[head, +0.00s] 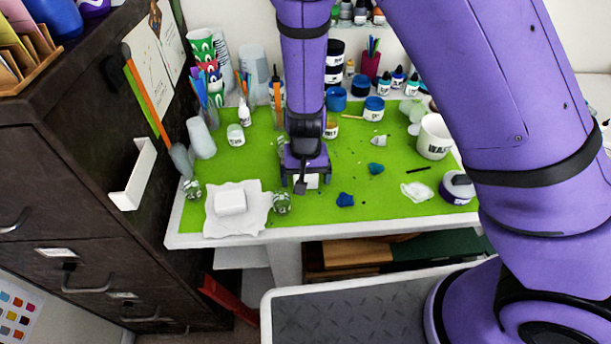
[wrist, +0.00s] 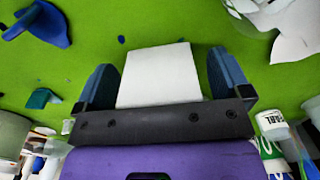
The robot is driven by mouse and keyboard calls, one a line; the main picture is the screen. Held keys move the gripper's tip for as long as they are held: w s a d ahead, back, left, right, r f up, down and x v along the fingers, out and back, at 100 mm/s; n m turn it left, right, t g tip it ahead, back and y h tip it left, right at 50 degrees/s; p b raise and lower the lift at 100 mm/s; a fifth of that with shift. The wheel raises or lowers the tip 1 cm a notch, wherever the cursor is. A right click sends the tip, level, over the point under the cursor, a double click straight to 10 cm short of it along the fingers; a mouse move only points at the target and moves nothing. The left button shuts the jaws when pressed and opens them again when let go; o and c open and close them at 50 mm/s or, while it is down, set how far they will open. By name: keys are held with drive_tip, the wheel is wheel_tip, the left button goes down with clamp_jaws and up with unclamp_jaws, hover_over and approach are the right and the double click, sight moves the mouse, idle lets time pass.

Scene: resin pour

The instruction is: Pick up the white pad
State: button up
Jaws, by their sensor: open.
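The white pad (head: 313,181) lies on the green mat near the front edge of the table, partly hidden under my gripper (head: 306,183) in the head view. In the wrist view the pad (wrist: 158,75) is a plain white rectangle between the two blue-grey fingers of my gripper (wrist: 161,78). The fingers are open, one on each side of it, with a narrow green gap visible along parts of its sides. I cannot tell how high the fingertips are above the mat.
A white block (head: 230,202) sits on a crumpled white cloth (head: 252,217) to the left. A small clear jar (head: 281,203) stands close to my gripper's left. Blue pieces (head: 345,200) lie to the right. Cups, jars and brushes crowd the back; a dark cabinet (head: 95,150) borders the left.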

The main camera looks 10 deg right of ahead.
drive_tip(key=shift+f, duration=0.15)
drive_tip(key=c, duration=1)
drive_tip(key=shift+c, duration=0.2)
wheel_tip(320, 180, up, 10)
drive_tip(key=shift+r, duration=0.1)
